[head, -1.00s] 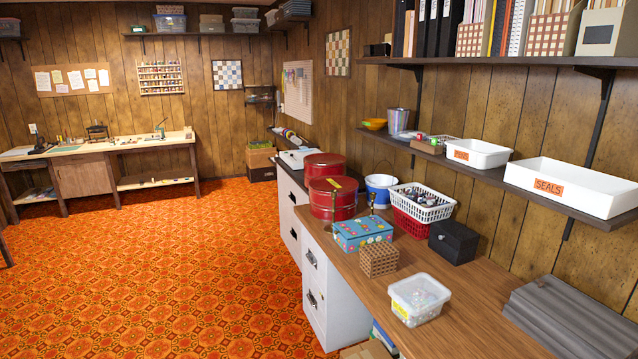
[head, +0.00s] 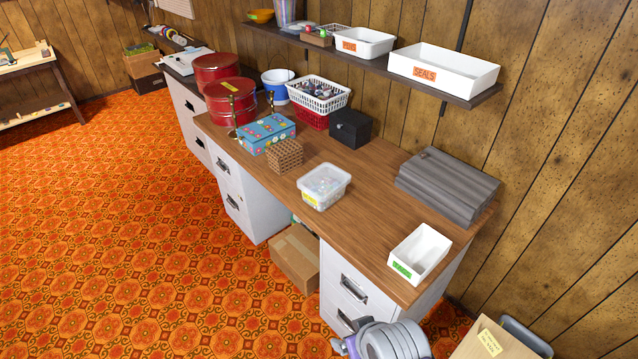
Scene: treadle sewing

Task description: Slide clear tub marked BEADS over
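A blue patterned box (head: 266,134), red tins (head: 230,102), a white basket (head: 318,94) and a black box (head: 350,128) crowd the desk's far end. Grey folded stack (head: 447,185) and white bin (head: 419,254) stand right. Bare wood lies between tub and bin.

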